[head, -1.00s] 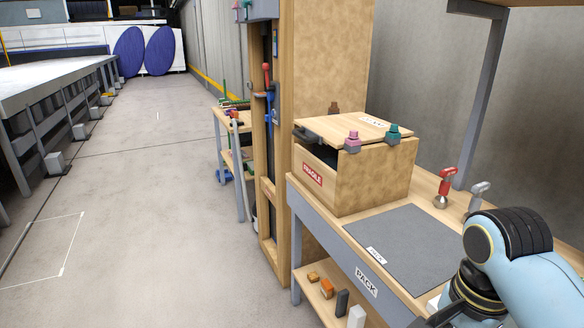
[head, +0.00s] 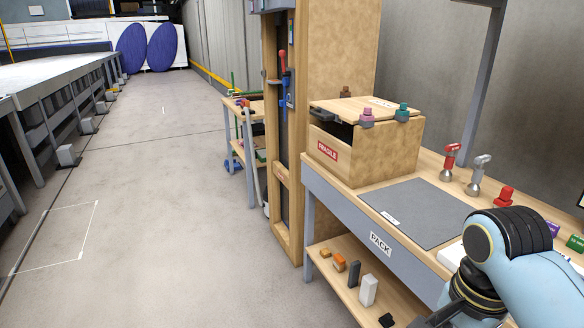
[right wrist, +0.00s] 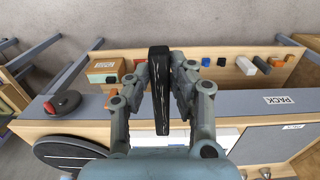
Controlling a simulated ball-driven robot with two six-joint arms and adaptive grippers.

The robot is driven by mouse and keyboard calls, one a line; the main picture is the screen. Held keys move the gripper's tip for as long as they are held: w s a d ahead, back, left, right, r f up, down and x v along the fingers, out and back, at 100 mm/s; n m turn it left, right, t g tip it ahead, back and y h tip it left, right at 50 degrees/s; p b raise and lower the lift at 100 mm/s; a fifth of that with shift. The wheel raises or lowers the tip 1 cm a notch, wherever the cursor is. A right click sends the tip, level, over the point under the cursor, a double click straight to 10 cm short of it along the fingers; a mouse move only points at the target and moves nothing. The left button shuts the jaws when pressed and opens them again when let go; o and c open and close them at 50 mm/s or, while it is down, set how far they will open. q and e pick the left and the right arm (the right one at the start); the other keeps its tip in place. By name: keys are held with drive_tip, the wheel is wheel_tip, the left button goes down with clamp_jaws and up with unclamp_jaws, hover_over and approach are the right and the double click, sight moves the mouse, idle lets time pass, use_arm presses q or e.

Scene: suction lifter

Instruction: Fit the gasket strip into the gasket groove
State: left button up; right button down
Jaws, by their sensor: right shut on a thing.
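In the right wrist view my right gripper (right wrist: 160,76) is shut on a long, black bar-like piece, which looks like the gasket strip (right wrist: 161,100). The strip stands lengthwise between the two fingers, in front of the bench's edge and lower shelf. In the head view my right arm comes in at the lower right, and its gripper and the strip are out of frame. A gasket groove cannot be made out in either view. My left gripper is in neither view.
The packing bench (head: 345,215) carries a wooden FRAGILE box (head: 390,150), a grey mat (head: 425,211) and red and grey suction tools. Several small blocks, including a white one (head: 369,290), lie on its lower shelf. A dark disc (right wrist: 65,150) is at lower left. The floor left is clear.

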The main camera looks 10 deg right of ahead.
drive_tip(key=f+b, duration=0.2)
drive_tip(key=f, duration=0.1)
drive_tip(key=shift+s+a, duration=0.15)
drive_tip(key=shift+s, duration=0.05)
use_arm(q)
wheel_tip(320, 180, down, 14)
drive_tip(key=b, duration=1.1)
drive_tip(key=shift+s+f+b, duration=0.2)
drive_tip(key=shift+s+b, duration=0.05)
drive_tip(key=shift+b, duration=0.1)
use_arm(e)
wheel_tip(320, 180, down, 12)
drive_tip(key=shift+r, duration=0.15)
